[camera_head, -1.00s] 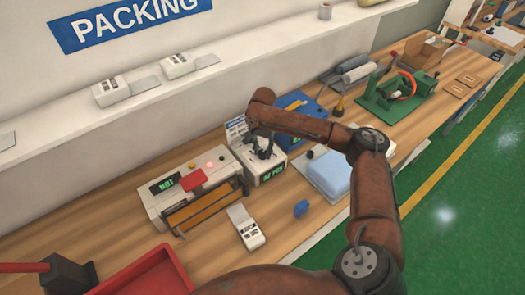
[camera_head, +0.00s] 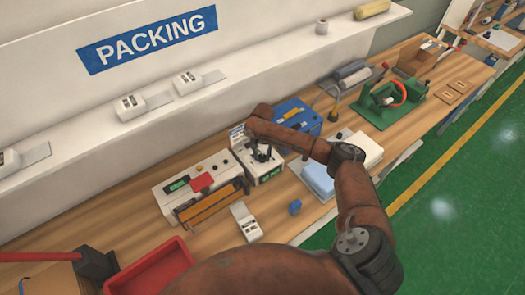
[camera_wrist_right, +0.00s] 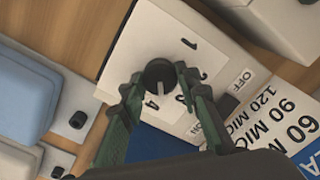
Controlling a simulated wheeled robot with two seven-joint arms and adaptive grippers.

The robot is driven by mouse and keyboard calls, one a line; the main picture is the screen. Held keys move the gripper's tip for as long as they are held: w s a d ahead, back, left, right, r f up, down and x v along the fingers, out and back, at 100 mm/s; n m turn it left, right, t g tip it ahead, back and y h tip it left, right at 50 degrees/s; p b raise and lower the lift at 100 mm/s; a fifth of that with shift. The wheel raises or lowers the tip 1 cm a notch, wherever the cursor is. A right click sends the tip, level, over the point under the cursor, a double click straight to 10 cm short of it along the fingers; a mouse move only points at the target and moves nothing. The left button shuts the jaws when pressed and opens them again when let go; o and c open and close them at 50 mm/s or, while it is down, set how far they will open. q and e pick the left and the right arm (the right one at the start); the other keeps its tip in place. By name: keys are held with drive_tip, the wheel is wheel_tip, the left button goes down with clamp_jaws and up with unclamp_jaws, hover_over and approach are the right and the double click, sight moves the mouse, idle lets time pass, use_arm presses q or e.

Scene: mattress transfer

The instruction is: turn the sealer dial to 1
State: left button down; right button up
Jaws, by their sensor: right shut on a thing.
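The white sealer control box (camera_head: 268,172) stands on the bench in the head view, at the right end of the sealer (camera_head: 185,190). My right gripper (camera_head: 262,152) reaches down onto its top. In the right wrist view, the black round dial (camera_wrist_right: 159,75) sits on the box's white face (camera_wrist_right: 150,40), with printed numbers around it, including 1 at the upper right and 4 below. A pale mark shows on the dial's lower part, roughly toward 4. My right gripper's green fingers (camera_wrist_right: 160,92) are shut on the dial, one on each side. My left gripper is out of view.
The sealer has a red piece (camera_head: 201,182) on top. A small white device (camera_head: 244,222) and a blue object (camera_head: 295,207) lie in front. A blue pad (camera_head: 322,178) is right of the box. A red tray (camera_head: 150,272) is at the lower left.

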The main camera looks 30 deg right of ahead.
drive_tip(key=shift+r+n+p, duration=0.15)
drive_tip(key=shift+n+p, duration=0.55)
drive_tip(key=shift+p, duration=0.4)
drive_tip(key=shift+n+p, duration=0.95)
drive_tip(key=shift+n, duration=0.15)
drive_tip(key=n+p, duration=0.1)
drive_tip(key=n, duration=0.2)
drive_tip(key=shift+n+p, duration=0.3)
drive_tip(key=shift+p, duration=0.1)
drive_tip(key=n+p, duration=0.1)
drive_tip(key=n, duration=0.2)
drive_tip(key=shift+n, duration=0.3)
drive_tip(key=n, duration=0.3)
drive_tip(key=shift+n+p, duration=0.3)
drive_tip(key=shift+n, duration=0.1)
drive_tip(key=n, duration=0.3)
drive_tip(key=shift+n, duration=0.3)
drive_tip(key=n, duration=0.4)
drive_tip(key=shift+n+b, duration=0.35)
drive_tip(key=shift+n, duration=1.75)
